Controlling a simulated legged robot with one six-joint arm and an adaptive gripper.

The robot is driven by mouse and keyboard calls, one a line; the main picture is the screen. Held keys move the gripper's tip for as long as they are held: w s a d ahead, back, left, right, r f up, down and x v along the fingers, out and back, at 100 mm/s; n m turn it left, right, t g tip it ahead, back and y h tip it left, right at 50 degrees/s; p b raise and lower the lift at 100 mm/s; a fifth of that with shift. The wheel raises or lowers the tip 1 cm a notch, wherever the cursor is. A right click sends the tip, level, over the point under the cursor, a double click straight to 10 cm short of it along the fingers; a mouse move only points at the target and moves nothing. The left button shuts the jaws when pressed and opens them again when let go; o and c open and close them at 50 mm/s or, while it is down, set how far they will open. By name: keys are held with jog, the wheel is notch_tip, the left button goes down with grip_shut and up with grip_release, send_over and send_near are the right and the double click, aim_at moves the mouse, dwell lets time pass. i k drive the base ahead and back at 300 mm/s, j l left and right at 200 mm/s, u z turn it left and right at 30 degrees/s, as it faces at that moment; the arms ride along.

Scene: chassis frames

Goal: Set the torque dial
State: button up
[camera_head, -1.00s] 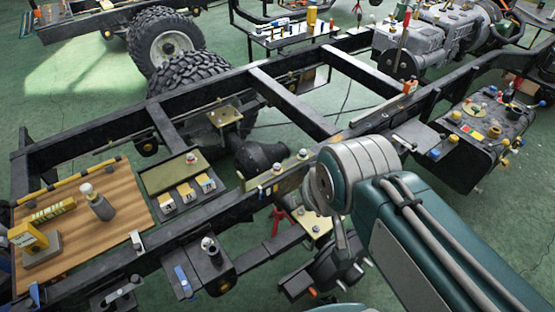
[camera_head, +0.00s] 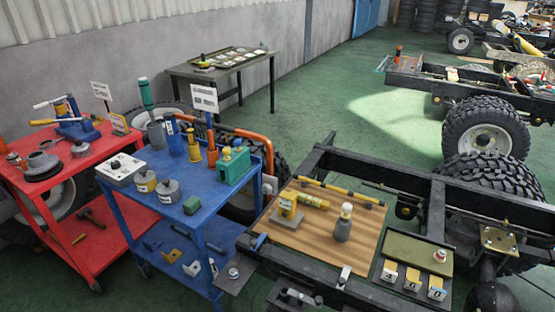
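I cannot tell for sure which part is the torque dial. A wooden board (camera_head: 290,238) lies on the near left end of the dark chassis frame (camera_head: 400,198). Right of the board is an olive tray (camera_head: 405,255) with a small red-topped knob (camera_head: 440,256). Three numbered tiles (camera_head: 413,279) stand along its near edge; their digits are too small to read surely. My gripper and arm are out of view.
A blue cart (camera_head: 170,225) with tools and weights stands left of the frame, with a red cart (camera_head: 105,235) farther left. A dark table (camera_head: 240,66) is against the back wall. Large tyres (camera_head: 490,130) stand at the right. Green floor is open at centre back.

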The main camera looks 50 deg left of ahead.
aim_at(116, 165)
jog(key=k+u, duration=0.15)
jog(key=u, duration=0.55)
jog(key=i+l+u, duration=0.1)
jog(key=u, duration=2)
jog(key=i+j+z, duration=0.35)
jog(key=i+j, duration=0.75)
jog(key=i, duration=0.35)
jog(key=i+j+z, duration=0.35)
jog(key=i+j, duration=0.95)
jog(key=j, duration=0.15)
